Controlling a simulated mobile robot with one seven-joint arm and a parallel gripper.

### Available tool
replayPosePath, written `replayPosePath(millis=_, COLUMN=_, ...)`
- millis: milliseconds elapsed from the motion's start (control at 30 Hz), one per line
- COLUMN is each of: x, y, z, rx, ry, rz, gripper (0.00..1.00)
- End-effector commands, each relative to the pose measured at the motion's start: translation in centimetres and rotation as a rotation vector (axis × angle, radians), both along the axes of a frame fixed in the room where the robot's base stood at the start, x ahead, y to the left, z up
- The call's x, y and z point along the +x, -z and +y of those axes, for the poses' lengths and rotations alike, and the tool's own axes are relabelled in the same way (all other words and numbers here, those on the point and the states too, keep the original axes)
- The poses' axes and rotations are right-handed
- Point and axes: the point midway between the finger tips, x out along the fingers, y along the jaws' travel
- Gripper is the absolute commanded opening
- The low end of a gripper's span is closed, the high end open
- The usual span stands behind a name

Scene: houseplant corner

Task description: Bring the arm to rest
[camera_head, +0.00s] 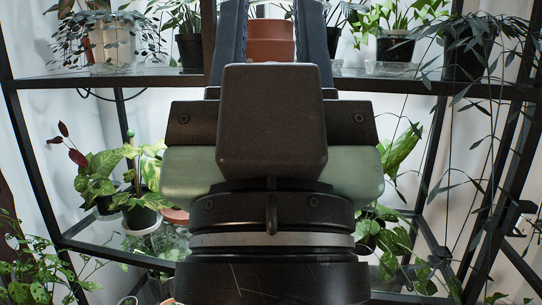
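My gripper (272,30) fills the middle of the view, pointing away from me towards the plant shelf. Its two dark fingers stand wide apart at the top of the picture. A terracotta pot (271,45) shows in the gap between them, at the height of the upper shelf (400,86). The fingers cover the pot's sides, and the fingertips are cut off by the top edge. I see no grip on the pot, but its distance from the fingers is hard to judge.
The black-framed shelf holds a white pot (112,45) at left and a black pot (395,48) at right. Below are a leafy plant with a stake (140,190), a glass jar (165,245) and foliage (395,245). Trailing leaves hang at right. Pale curtain lies behind.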

Motion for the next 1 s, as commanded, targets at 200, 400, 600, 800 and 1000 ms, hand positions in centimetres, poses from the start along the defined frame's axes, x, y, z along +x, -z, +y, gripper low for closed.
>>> replayPosePath(millis=200, x=0.1, y=-8.7, z=0.0, rx=0.001, ry=-0.001, rz=0.004, gripper=0.34)
replayPosePath(millis=400, x=0.2, y=-13.4, z=0.1, rx=0.002, ry=-0.002, rz=0.007, gripper=0.34)
replayPosePath(millis=600, x=0.2, y=-15.2, z=0.1, rx=0.002, ry=-0.002, rz=0.008, gripper=0.34)
replayPosePath(millis=800, x=0.2, y=-15.3, z=0.1, rx=0.002, ry=-0.002, rz=0.008, gripper=0.34)
replayPosePath(millis=1000, x=0.2, y=-15.3, z=0.1, rx=0.002, ry=-0.002, rz=0.008, gripper=0.34)
